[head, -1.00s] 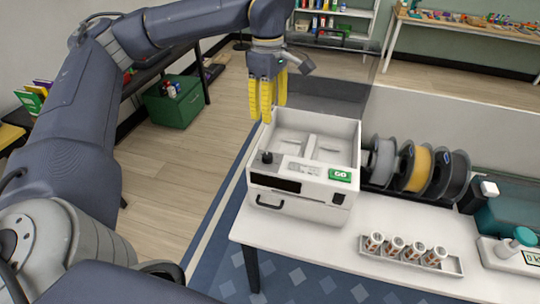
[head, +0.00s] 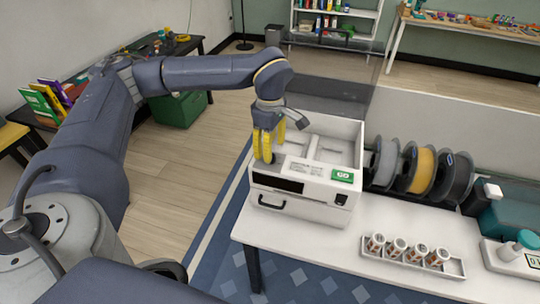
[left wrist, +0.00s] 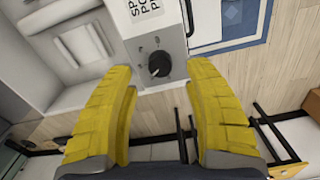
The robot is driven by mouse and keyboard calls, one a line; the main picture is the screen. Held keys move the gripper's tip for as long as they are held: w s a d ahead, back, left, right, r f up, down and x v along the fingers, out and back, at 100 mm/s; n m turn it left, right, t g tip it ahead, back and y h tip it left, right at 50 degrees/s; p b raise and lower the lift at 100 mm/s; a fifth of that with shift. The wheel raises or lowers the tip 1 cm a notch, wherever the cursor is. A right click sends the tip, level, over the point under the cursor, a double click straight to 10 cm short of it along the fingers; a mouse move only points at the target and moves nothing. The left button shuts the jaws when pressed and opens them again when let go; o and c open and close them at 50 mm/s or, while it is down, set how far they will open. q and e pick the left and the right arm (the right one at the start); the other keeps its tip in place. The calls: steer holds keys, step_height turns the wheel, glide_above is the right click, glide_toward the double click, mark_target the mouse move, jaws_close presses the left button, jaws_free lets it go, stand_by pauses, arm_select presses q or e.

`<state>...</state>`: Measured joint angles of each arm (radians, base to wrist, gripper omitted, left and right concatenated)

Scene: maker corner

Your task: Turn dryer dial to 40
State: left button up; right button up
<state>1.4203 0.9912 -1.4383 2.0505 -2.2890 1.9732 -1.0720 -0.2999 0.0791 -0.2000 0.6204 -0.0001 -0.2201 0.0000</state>
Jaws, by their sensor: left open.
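The white filament dryer (head: 310,200) stands on the white table's left end. Its lid is up and the box looks empty. The black dial (left wrist: 159,64) sits at the near left corner of the dryer's top, with small marks around it too small to read. In the head view the yellow fingers mostly hide it. My left gripper (head: 264,147) points down over that corner, open and empty. In the left wrist view the dial lies between and just beyond its fingertips, with a gap on both sides. My right gripper is not in view.
Filament spools (head: 415,170) stand right of the dryer. A tray (head: 443,273) of several small jars lies at the front right, near a scale (head: 510,258). The clear raised lid (head: 330,75) rises behind the gripper. The table front is free.

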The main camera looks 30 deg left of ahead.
arm_select(q)
steer(key=shift+f, duration=1.85)
steer(key=shift+c, duration=0.5)
jaws_close()
